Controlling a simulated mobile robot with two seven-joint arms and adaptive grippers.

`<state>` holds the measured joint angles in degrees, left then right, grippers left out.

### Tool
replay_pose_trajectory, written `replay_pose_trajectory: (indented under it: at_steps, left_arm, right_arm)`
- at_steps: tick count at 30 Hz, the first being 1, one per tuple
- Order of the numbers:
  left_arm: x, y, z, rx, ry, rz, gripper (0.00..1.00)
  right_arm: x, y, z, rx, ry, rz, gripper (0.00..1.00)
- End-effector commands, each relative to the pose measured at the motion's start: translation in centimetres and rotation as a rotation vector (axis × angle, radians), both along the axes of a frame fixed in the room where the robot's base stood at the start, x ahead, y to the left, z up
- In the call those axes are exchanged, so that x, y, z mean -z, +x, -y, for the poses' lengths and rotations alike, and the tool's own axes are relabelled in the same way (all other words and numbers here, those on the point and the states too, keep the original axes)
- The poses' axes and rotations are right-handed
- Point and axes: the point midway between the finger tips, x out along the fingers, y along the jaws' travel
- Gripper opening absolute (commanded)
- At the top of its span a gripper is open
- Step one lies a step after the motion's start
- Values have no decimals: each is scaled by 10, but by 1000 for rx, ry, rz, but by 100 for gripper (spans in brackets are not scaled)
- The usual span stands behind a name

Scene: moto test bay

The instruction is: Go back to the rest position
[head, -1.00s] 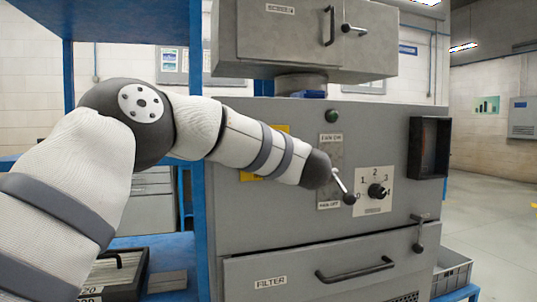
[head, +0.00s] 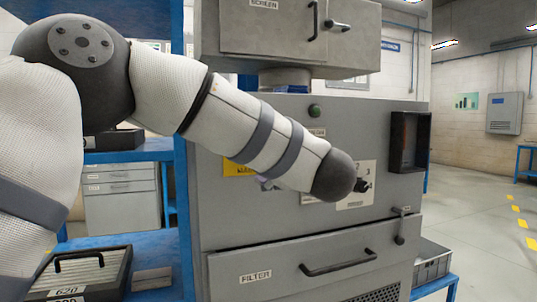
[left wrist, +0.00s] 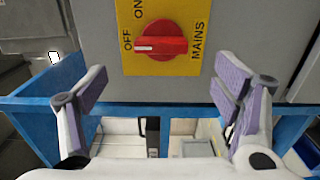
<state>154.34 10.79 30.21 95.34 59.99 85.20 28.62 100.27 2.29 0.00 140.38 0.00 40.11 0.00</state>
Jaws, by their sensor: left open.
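My left gripper (left wrist: 154,95) is open and empty in the left wrist view, with its two purple-padded fingers wide apart. Beyond them is the red mains switch (left wrist: 160,40) on a yellow plate, its white mark toward OFF. Nothing shows between the fingers. In the head view my left arm reaches across the front of the grey machine (head: 225,215); its forearm hides most of the gripper, and only a small pale part shows below it. The yellow plate (head: 238,168) is partly covered there. My right gripper is not in view.
The arm hides the fan lever and part of the dial plate (head: 358,190). The filter drawer (head: 290,272) below is shut. A blue rack (head: 180,225) stands left, holding a black case (head: 125,268). A grey crate (head: 432,265) is at lower right. Open floor lies farther right.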

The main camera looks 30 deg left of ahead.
Motion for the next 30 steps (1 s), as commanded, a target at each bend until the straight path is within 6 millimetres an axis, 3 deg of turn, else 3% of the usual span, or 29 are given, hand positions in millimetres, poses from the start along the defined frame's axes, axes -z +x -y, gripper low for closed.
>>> replay_pose_trajectory:
  at_steps: [5,17,20,23,26,27,30]
  left_arm:
    - [0,-11,14,0,-1,1,82]
    - [1,-12,14,0,-1,-1,82]
    - [20,-6,17,29,35,-51,82]
    - [87,11,27,146,163,-233,82]
    - [186,14,42,328,320,-491,82]
    - [226,8,48,406,374,-594,82]
    - [320,-22,61,607,484,-840,82]
  right_arm:
    - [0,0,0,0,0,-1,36]
    - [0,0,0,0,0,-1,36]
    - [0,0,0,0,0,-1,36]
    - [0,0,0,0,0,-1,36]
    - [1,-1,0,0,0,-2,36]
    - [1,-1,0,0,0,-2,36]
    - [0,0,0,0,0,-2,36]
